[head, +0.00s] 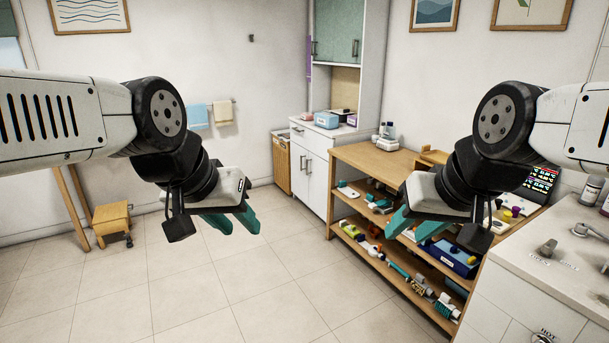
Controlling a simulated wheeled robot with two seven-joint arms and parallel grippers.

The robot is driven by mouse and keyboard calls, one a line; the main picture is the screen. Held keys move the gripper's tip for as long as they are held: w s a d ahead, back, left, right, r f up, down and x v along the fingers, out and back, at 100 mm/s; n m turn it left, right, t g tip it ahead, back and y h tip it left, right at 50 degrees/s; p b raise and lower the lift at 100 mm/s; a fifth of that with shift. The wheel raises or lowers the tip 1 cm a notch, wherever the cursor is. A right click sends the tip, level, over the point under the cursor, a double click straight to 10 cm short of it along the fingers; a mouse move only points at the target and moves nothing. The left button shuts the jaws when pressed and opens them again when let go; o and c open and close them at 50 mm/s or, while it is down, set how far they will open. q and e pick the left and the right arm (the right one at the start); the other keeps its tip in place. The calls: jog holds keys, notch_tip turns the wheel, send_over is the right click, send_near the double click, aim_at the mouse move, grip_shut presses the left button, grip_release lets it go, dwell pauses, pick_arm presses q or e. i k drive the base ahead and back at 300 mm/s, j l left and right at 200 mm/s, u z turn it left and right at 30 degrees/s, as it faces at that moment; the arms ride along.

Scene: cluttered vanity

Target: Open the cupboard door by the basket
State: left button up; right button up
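The white lower cupboard (317,180) stands at the back, in the middle of the head view. Its two doors look closed, with dark upright handles near their meeting edge. The left door (298,172) is on the side of the basket (281,163), a tall wooden slatted one standing just left of the cupboard. My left gripper (235,223) is open and empty, well in front of the cupboard and lower left of it in view. My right gripper (413,226) is open and empty, in front of the wooden shelf and to the right of the cupboard in view.
A wooden shelf unit (372,157) with several loose items stands right of the cupboard. A white sink counter (545,230) is at the right. A small wooden stool-like box (111,216) stands at the left. The tiled floor (265,285) in the middle is clear.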

aim_at(299, 154)
jog(key=i+j+u, duration=0.3)
jog(key=i, duration=0.25)
jog(key=i+j+u, duration=0.15)
jog(key=i+u, duration=0.2)
jog(key=i, duration=0.2)
jog(key=i+u, duration=0.25)
jog(key=i, duration=1.8)
jog(key=i+j+z, duration=0.1)
jog(key=i+z, duration=0.2)
jog(key=i, duration=0.25)
jog(key=i+j+z, duration=0.3)
jog(key=i, duration=0.25)
jog(key=i+j+z, duration=0.35)
jog(key=i, duration=0.15)
jog(key=i+j+z, duration=0.2)
jog(key=z, duration=0.2)
jog(key=i+j+z, duration=0.5)
jog(key=z, duration=0.25)
jog(key=i+j+z, duration=0.1)
jog(key=j+z, duration=0.3)
jog(key=i+j+z, duration=0.15)
jog(key=j, duration=0.25)
jog(key=i+j+z, duration=0.15)
jog(key=i+j, duration=0.25)
